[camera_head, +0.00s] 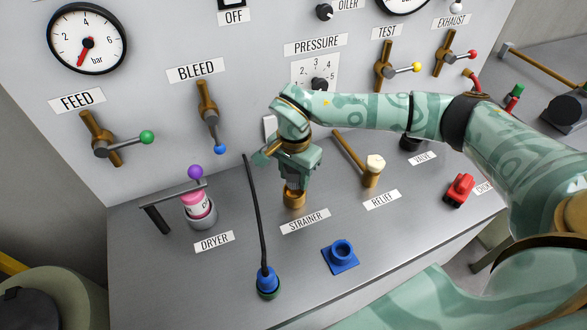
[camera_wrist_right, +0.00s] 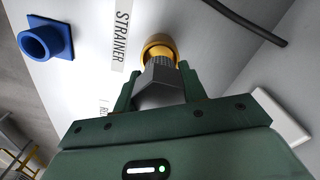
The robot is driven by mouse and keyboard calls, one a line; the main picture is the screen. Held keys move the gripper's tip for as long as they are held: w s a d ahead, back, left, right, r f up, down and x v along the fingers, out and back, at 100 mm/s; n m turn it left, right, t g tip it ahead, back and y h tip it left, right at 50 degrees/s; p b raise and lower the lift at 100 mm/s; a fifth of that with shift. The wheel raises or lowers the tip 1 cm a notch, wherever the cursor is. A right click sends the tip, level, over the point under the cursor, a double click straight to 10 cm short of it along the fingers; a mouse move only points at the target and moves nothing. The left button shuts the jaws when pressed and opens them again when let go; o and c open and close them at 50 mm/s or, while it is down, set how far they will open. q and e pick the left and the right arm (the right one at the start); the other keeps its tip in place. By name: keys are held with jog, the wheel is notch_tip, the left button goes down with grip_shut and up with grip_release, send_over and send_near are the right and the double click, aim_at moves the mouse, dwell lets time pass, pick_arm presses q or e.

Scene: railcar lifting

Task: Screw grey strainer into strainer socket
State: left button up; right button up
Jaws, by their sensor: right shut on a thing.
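The brass strainer socket (camera_head: 294,198) stands on the grey bench behind the STRAINER label. My right gripper (camera_head: 297,178) is directly above it, pointing down. In the right wrist view the gripper (camera_wrist_right: 160,88) is shut on the grey strainer (camera_wrist_right: 158,82), with a finger on each side of its hexagonal body. The strainer's ribbed end lines up with the brass socket (camera_wrist_right: 160,44) and meets its opening. I cannot tell how deep it sits. In the head view the gripper hides most of the strainer. My left gripper is not in view.
Left of the socket, a black cable rises from a blue plug (camera_head: 267,280). A blue square socket (camera_head: 341,254) is in front. The pink dryer cartridge (camera_head: 195,205) stands at left, the relief lever (camera_head: 373,170) at right. The upright panel (camera_head: 150,45) with handles is close behind.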

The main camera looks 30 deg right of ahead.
jog(key=shift+f, duration=0.55)
jog(key=shift+r+p, duration=0.1)
jog(key=shift+p, duration=0.4)
dwell(1.4)
jog(key=shift+f+b, duration=0.5)
jog(key=shift+f, duration=0.45)
jog(key=o, duration=1.2)
notch_tip(320, 180, up, 16)
jog(key=shift+r+p, duration=0.15)
jog(key=shift+p, duration=0.65)
